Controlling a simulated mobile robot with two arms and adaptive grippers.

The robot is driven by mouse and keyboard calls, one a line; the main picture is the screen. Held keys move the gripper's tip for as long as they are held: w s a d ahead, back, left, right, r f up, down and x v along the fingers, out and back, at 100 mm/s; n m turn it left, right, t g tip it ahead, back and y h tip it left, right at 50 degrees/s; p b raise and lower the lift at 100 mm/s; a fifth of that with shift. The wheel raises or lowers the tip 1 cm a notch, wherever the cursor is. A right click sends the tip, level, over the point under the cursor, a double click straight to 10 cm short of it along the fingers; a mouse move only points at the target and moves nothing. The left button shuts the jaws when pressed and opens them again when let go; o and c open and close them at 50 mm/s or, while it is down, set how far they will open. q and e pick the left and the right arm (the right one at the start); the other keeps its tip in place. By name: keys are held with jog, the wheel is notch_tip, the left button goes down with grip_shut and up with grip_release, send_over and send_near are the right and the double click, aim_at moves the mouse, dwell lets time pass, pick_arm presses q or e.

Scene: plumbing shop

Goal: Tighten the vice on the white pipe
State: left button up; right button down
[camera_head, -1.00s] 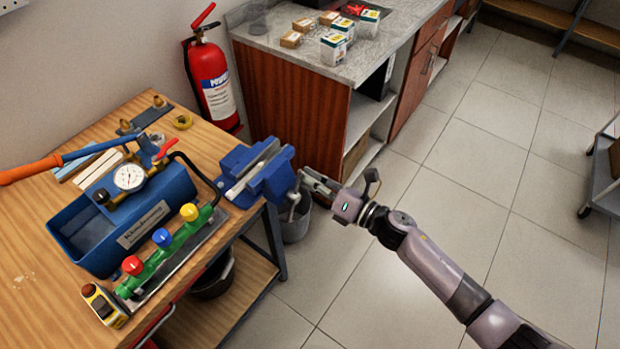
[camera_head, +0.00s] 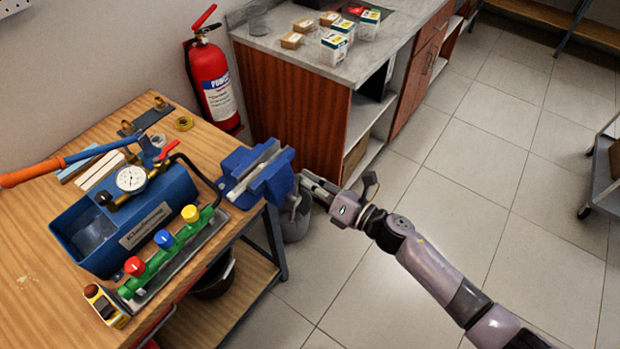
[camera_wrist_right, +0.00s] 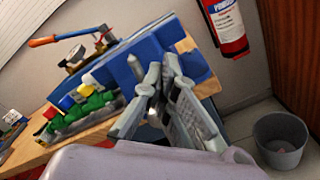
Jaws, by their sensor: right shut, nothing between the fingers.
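The blue vice (camera_head: 262,180) is mounted at the right corner of the wooden workbench, and it also shows in the right wrist view (camera_wrist_right: 192,68). A white pipe (camera_head: 254,168) appears to lie between its jaws. The vice's grey handle (camera_head: 295,203) hangs at its front, on the side facing my right gripper. My right gripper (camera_head: 305,181) is shut at the front of the vice, its fingertips close to the handle. In the wrist view the fingers (camera_wrist_right: 160,85) overlap the vice front, and I cannot tell whether they touch the handle. My left gripper is not in view.
On the bench (camera_head: 30,230) stand a blue pressure-test pump (camera_head: 130,225) with a gauge and a green manifold (camera_head: 165,250) with coloured knobs. A red fire extinguisher (camera_head: 213,85) stands behind the vice. A grey bucket (camera_head: 296,228) is on the floor below.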

jog(key=shift+s+a+r, duration=0.3)
jog(key=shift+s+a, duration=0.15)
jog(key=shift+s, duration=0.15)
jog(key=shift+p, duration=0.3)
jog(key=shift+s+a+r, duration=0.1)
jog(key=shift+s+a, duration=0.2)
jog(key=shift+s, duration=0.1)
jog(key=shift+s+a, duration=0.2)
jog(key=shift+s, duration=0.05)
